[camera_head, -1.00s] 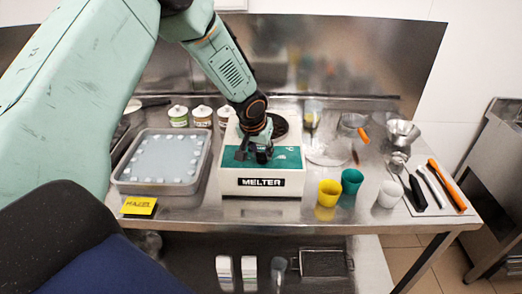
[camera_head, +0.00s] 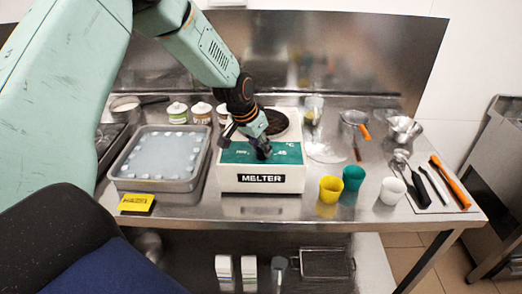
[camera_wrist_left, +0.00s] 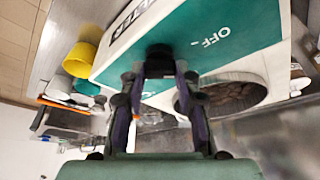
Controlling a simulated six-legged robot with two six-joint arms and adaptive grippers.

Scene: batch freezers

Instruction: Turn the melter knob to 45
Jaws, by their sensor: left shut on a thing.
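The melter (camera_head: 262,179) is a white box with a green sloped panel and a black MELTER label, standing mid-table. Its panel has white marks: OFF at the left, 45 at the right and °C above. My left gripper (camera_head: 262,150) reaches down onto the panel between OFF and 45. In the left wrist view, its two fingers (camera_wrist_left: 159,68) are closed on the dark round knob (camera_wrist_left: 159,49), with the OFF mark to the right of it. The gripper hides most of the knob in the head view, and its pointer direction cannot be read. My right gripper is out of view.
A grey tray (camera_head: 115,171) of white pieces stands left of the melter, with a yellow sign (camera_head: 136,202) in front. Yellow (camera_head: 330,190), green (camera_head: 353,178) and white (camera_head: 391,191) cups stand right. Tools lie on a mat (camera_head: 433,208) at far right.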

